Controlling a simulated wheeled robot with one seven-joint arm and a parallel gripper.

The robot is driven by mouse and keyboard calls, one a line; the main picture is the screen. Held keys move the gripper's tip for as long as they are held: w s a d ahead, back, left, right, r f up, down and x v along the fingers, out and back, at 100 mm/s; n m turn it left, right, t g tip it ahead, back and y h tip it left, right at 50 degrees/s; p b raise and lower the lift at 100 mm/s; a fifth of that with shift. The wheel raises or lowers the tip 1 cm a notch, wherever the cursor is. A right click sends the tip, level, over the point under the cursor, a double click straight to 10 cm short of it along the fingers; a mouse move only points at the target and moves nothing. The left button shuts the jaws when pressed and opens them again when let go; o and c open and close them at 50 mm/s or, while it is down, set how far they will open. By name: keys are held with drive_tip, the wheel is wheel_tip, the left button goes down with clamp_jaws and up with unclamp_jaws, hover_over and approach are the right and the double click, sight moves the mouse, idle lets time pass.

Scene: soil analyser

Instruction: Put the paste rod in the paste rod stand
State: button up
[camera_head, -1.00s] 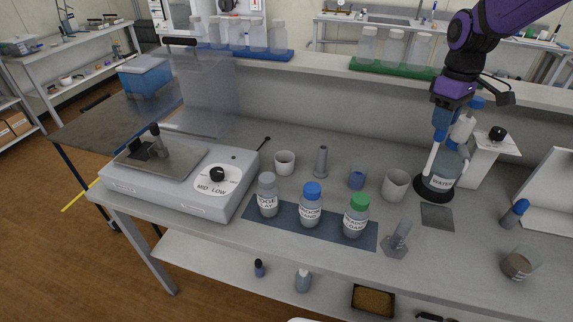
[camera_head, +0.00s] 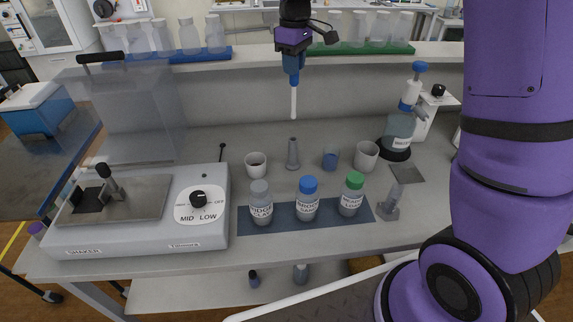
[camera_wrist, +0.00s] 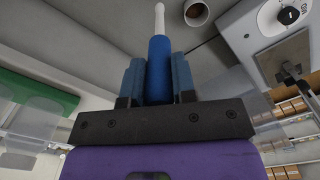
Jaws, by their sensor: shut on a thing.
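My gripper (camera_head: 292,67) is shut on the paste rod, a white rod (camera_head: 294,104) with a blue handle, which hangs upright with its tip down. In the wrist view the blue handle (camera_wrist: 160,70) sits between my two blue fingers (camera_wrist: 159,80). The white end (camera_wrist: 159,18) points away from my gripper. A narrow grey upright holder with a flared base (camera_head: 293,154), likely the paste rod stand, is on the bench. The rod tip appears above it in the head view, with a visible gap. Depth alignment is hard to tell.
White cups (camera_head: 256,165) (camera_head: 366,155) and a small blue-filled beaker (camera_head: 330,158) flank the holder. Labelled bottles (camera_head: 306,200) stand on a dark mat in front. The shaker (camera_head: 140,215) is left, the water bottle (camera_head: 399,130) right. A tilted grey holder (camera_head: 391,203) stands front right.

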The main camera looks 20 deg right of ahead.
sight(293, 118)
wheel_tip(293, 118, down, 18)
drive_tip(key=shift+r, duration=0.2)
idle(0.5)
drive_tip(key=shift+f, duration=0.1)
drive_tip(key=o, duration=0.9)
drive_tip(key=shift+f, duration=0.1)
